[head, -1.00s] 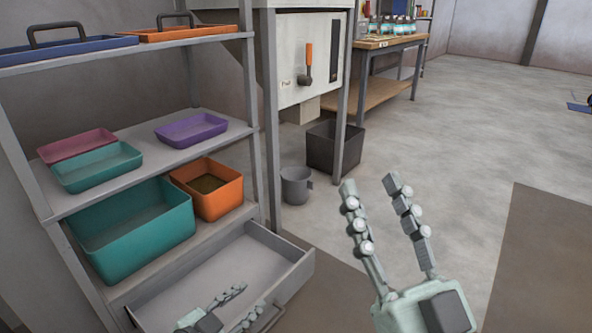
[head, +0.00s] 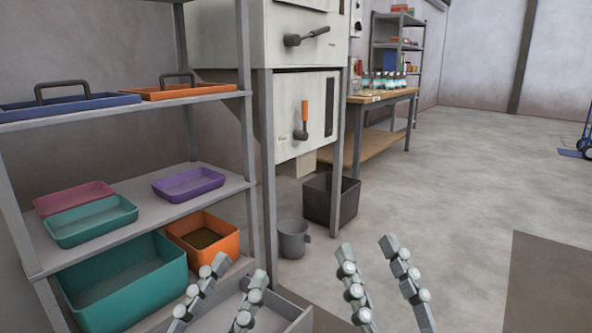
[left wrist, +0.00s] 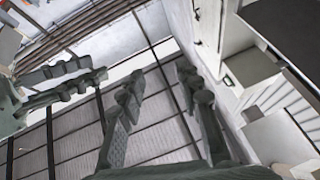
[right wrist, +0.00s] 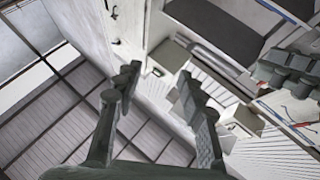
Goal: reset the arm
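My left gripper (head: 232,282) shows at the bottom of the head view, in front of the pulled-out drawer (head: 290,312) of the shelf rack. Its two fingers are apart with nothing between them. My right gripper (head: 372,258) is to the right of it, over the floor. Its fingers are also spread and empty. The left wrist view shows the left fingers (left wrist: 158,82) open, with my other gripper (left wrist: 98,76) at the left. The right wrist view shows the right fingers (right wrist: 160,78) open and empty.
The rack (head: 150,212) at left holds trays, a teal bin (head: 125,283) and an orange bin (head: 222,236).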

